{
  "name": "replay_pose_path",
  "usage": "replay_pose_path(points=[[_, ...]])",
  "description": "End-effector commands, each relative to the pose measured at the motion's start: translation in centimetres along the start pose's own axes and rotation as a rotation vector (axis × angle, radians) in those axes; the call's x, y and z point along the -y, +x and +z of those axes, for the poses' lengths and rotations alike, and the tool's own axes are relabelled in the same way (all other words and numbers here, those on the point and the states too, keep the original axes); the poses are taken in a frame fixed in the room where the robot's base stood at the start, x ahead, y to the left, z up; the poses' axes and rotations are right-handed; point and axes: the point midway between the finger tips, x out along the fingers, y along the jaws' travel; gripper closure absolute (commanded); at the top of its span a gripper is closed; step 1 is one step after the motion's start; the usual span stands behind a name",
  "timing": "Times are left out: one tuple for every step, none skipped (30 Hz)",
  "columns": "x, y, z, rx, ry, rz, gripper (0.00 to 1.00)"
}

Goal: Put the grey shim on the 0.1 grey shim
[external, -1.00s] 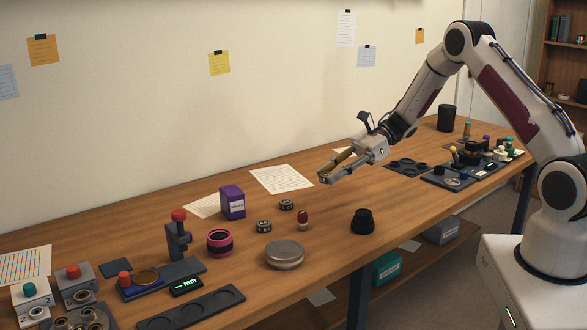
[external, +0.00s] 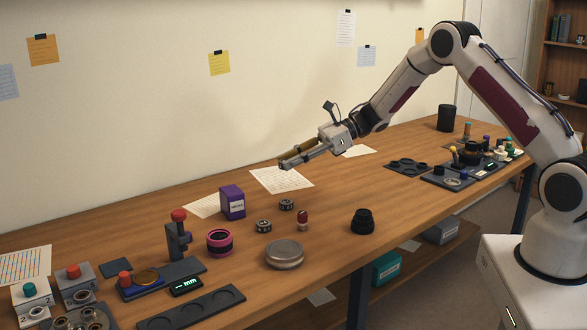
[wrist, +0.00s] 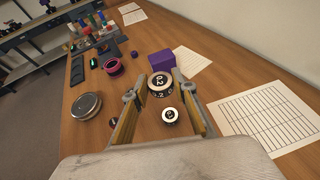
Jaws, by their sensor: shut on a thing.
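My gripper (external: 283,165) is above the table, near the lined sheet. It is shut on a grey shim (wrist: 160,82) marked 0.2, a short round dark piece with a pale-marked top, between the fingertips in the wrist view. Two similar dark round shims stand on the table in the external view: one nearer (external: 264,227) and one farther back (external: 286,205). One of these table shims (wrist: 171,115) shows below the held one in the wrist view. Their markings are too small to read surely, so I cannot tell which is 0.1. The held shim is apart from them.
A purple box (external: 232,202), pink ring (external: 219,242), round tin (external: 285,254), small red piece (external: 303,219) and black cylinder (external: 362,221) stand around the shims. A grey press (external: 178,236) and dark tray (external: 192,308) are at left. The table's front edge is close to the tin.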

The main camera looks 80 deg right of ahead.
Motion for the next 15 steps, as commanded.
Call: replay_pose_path(points=[[0.0, 0.0, 0.0, 0.0, 0.0, 0.0, 0.94], [0.0, 0.0, 0.0, 0.0, 0.0, 0.0, 0.94], [0.0, 0.0, 0.0, 0.0, 0.0, 0.0, 0.94], [0.0, 0.0, 0.0, 0.0, 0.0, 0.0, 0.94], [0.0, 0.0, 0.0, 0.0, 0.0, 0.0, 0.94], [0.0, 0.0, 0.0, 0.0, 0.0, 0.0, 0.94], [0.0, 0.0, -0.1, 0.0, 0.0, 0.001, 0.94], [0.0, 0.0, -0.2, 0.0, 0.0, 0.001, 0.94], [0.0, 0.1, -0.3, 0.0, 0.0, 0.001, 0.94], [0.0, 0.1, -0.5, 0.0, 0.0, 0.001, 0.94], [0.0, 0.2, -0.7, 0.0, 0.001, 0.001, 0.94], [0.0, 0.4, -1.0, 0.0, 0.002, 0.001, 0.94], [0.0, 0.5, -1.3, 0.0, 0.002, 0.001, 0.94], [0.0, 0.6, -1.7, 0.0, 0.002, 0.001, 0.94], [0.0, 0.8, -2.2, 0.0, 0.002, 0.001, 0.94]])
